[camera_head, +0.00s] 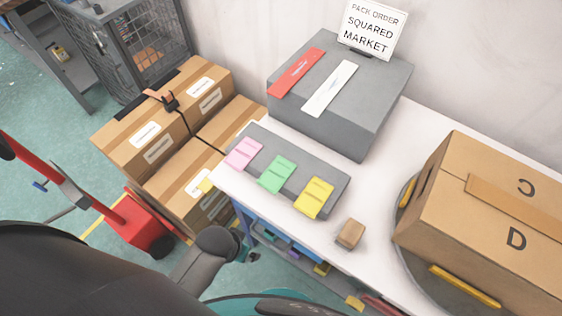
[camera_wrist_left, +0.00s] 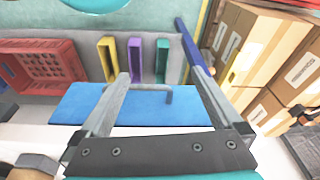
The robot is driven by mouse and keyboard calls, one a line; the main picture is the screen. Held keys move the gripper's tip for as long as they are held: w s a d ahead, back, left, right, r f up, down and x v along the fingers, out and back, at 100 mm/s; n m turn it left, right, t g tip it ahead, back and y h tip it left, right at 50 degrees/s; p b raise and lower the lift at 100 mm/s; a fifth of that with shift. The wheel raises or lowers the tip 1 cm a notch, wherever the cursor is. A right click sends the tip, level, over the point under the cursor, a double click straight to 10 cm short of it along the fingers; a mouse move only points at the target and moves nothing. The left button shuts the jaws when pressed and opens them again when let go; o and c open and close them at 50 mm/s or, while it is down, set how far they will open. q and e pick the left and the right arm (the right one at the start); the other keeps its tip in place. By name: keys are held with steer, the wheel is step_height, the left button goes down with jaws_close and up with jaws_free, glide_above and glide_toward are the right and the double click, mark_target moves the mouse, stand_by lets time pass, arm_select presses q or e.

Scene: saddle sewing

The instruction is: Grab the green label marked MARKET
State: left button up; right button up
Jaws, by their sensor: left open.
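The green label (camera_head: 277,173) lies on a low grey block near the left end of the white table, between a pink label (camera_head: 243,153) and a yellow label (camera_head: 314,197). The print on it is too small to read. My left gripper (camera_wrist_left: 158,72) shows in the left wrist view with its two fingers wide apart and nothing between them. The green label is not in that view. My right gripper is in neither view.
The sign (camera_head: 373,28) reads PACK ORDER SQUARED MARKET. A large grey block (camera_head: 335,115) holds a red and a white strip. A small brown block (camera_head: 350,234) and a cardboard box (camera_head: 490,220) stand on the table (camera_head: 385,185). Stacked cartons (camera_head: 165,125) stand left of it.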

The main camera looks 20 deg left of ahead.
arm_select(q)
steer(key=w+d+r+m+h+p, duration=0.1)
steer(key=w+d+r+p, duration=0.3)
steer(key=r, duration=0.9)
steer(key=w+d+r+m+h+p, duration=0.15)
steer(key=w+d+r, duration=0.4)
steer(key=r, duration=0.65)
steer(key=g+y+b, duration=0.1)
steer(key=y+b, duration=0.1)
glide_above(277, 174)
steer(key=s, duration=0.1)
steer(key=shift+n, duration=0.35)
step_height(277, 174, down, 8)
steer(key=shift+d+f, duration=0.1)
steer(key=shift+f, duration=0.05)
steer(key=shift+w+f+b, duration=0.2)
steer(key=shift+f+b, duration=0.1)
steer(key=shift+f, duration=1)
steer(key=shift+w+f+b, duration=0.15)
steer(key=shift+f+b, duration=0.1)
steer(key=shift+f, duration=1)
steer(key=shift+a, duration=0.2)
steer(key=c, duration=1.2)
steer(key=shift+r, duration=0.15)
steer(key=shift+c, duration=0.2)
